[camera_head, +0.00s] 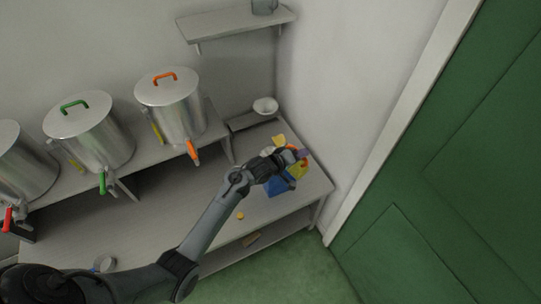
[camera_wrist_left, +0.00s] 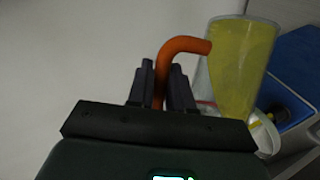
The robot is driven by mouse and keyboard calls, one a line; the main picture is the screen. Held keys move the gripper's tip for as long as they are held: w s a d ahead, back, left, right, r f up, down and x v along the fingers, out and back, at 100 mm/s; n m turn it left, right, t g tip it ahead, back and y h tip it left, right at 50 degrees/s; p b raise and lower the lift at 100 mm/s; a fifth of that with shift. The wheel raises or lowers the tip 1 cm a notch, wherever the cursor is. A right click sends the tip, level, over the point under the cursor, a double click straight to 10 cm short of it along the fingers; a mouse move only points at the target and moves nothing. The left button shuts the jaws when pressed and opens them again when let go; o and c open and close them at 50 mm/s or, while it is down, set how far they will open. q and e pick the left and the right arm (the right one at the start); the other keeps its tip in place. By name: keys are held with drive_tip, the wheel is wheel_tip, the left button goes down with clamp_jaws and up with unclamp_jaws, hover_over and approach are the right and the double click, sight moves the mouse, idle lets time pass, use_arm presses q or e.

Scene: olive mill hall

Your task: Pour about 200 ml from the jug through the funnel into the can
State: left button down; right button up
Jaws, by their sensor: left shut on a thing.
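The clear jug (camera_wrist_left: 235,70) holds yellow liquid and has an orange handle (camera_wrist_left: 165,65). My left gripper (camera_wrist_left: 162,85) is shut on that handle. In the head view my left gripper (camera_head: 288,160) is at the right end of the bench and partly covers the jug, whose yellow body (camera_head: 297,171) shows beside it. The blue can (camera_head: 280,186) stands just below the gripper there; a blue surface also shows behind the jug in the wrist view (camera_wrist_left: 298,62). A white curved rim (camera_wrist_left: 266,137) lies below the jug; I cannot tell if it is the funnel. My right gripper is out of view.
A white bowl (camera_head: 265,105) sits at the back. A small yellow piece (camera_head: 240,216) lies near the front. A wall and green door (camera_head: 460,160) bound the right.

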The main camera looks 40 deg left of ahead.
use_arm(q)
drive_tip(key=shift+w+r, duration=0.15)
drive_tip(key=shift+w, duration=0.05)
